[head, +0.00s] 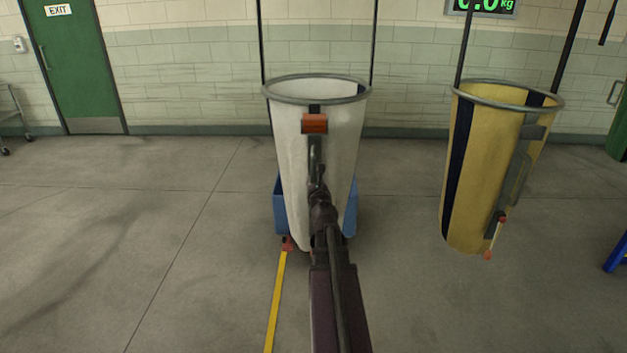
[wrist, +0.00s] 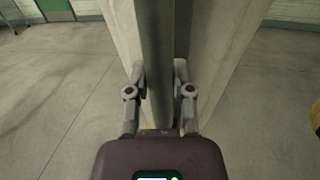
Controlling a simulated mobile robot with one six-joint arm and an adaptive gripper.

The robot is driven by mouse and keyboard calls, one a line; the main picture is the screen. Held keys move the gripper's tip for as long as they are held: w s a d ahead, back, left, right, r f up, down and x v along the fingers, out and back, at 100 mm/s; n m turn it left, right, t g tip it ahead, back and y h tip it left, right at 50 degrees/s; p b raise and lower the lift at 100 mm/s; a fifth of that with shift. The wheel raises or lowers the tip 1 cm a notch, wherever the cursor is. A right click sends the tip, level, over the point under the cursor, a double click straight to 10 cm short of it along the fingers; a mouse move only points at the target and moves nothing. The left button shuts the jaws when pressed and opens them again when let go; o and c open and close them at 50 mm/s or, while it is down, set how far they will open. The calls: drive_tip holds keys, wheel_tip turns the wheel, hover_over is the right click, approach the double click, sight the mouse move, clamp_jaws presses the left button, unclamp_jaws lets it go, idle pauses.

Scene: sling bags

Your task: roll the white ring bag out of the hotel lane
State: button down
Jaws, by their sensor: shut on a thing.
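The white ring bag (head: 290,150) hangs upright from dark straps at the middle of the head view, with a grey metal ring at its top. It carries an orange block (head: 314,123) and a dark vertical strip. My gripper (head: 316,165) is at the bag's near face, just below the orange block. In the wrist view the fingers (wrist: 159,78) are on either side of the dark strip (wrist: 155,35) and shut on it. The exact contact is partly hidden by my arm.
A blue bin (head: 281,210) is behind the bag's lower part. A yellow floor line (head: 276,300) runs toward me from a red piece below the bag. A yellow ring bag (head: 480,170) hangs at right. A blue frame (head: 617,255) is at the right edge.

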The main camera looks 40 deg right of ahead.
drive_tip(key=shift+c, duration=2.4)
unclamp_jaws()
drive_tip(key=shift+w+a, duration=0.1)
drive_tip(key=shift+w, duration=0.05)
drive_tip(key=shift+s+f, duration=0.1)
drive_tip(key=shift+s, duration=0.1)
drive_tip(key=shift+s+a+f+n+y, duration=0.1)
drive_tip(key=shift+s+f+n+y, duration=0.25)
drive_tip(key=shift+n, duration=0.45)
drive_tip(key=s+n+y, duration=0.1)
drive_tip(key=s+a+f+n+y+b, duration=0.1)
drive_tip(key=n, duration=0.1)
drive_tip(key=shift+a+f+t, duration=0.2)
drive_tip(key=shift+f+t, duration=0.05)
drive_tip(key=shift+t, duration=0.15)
